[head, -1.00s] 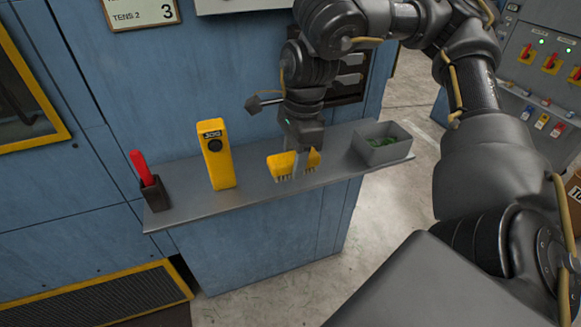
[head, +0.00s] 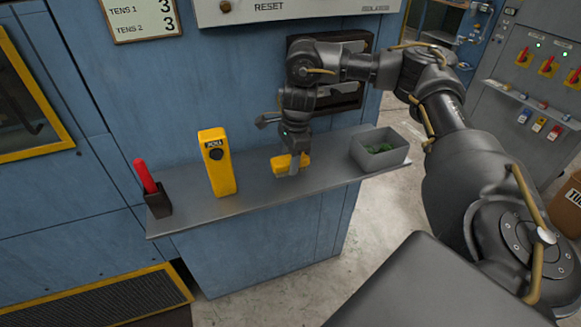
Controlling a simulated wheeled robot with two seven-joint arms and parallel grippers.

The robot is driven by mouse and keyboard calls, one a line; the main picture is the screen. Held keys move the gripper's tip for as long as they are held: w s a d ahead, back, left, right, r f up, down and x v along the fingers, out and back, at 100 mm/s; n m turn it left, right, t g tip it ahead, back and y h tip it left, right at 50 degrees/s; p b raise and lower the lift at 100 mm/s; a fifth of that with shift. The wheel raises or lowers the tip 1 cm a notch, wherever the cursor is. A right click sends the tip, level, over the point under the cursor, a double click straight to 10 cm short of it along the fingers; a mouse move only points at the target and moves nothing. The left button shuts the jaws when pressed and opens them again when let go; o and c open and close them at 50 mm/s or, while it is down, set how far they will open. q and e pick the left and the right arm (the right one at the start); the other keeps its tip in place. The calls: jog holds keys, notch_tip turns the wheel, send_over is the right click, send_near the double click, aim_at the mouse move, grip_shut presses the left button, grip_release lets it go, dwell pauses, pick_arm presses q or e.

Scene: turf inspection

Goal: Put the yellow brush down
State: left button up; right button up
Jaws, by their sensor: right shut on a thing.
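The yellow brush (head: 283,164) is at the middle of the grey shelf (head: 255,196) in the head view. My right gripper (head: 293,167) comes down from above and is shut on it. The brush is at or very close to the shelf surface; I cannot tell whether it touches. Its bristles hardly show, and the gripper covers part of its body. My left gripper is not in view.
A yellow handheld device (head: 217,163) stands upright left of the brush. A red-handled tool (head: 145,176) sits in a dark holder (head: 158,201) at the shelf's left end. A grey bin (head: 384,155) with green bits stands at the right end. Blue panels rise behind.

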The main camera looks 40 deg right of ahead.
notch_tip(320, 180, down, 3)
jog(key=shift+w+d+r+p, duration=0.15)
jog(key=shift+r+p, duration=0.05)
jog(key=shift+p, duration=0.6)
jog(key=shift+f, duration=0.2)
jog(key=o, duration=0.9)
jog(key=shift+f+b, duration=0.15)
jog(key=shift+b, duration=0.15)
jog(key=shift+r, duration=0.2)
jog(key=r, duration=0.7)
jog(key=d+r, duration=0.1)
jog(key=r, duration=0.2)
jog(key=shift+s+r, duration=0.15)
jog(key=shift+s, duration=0.2)
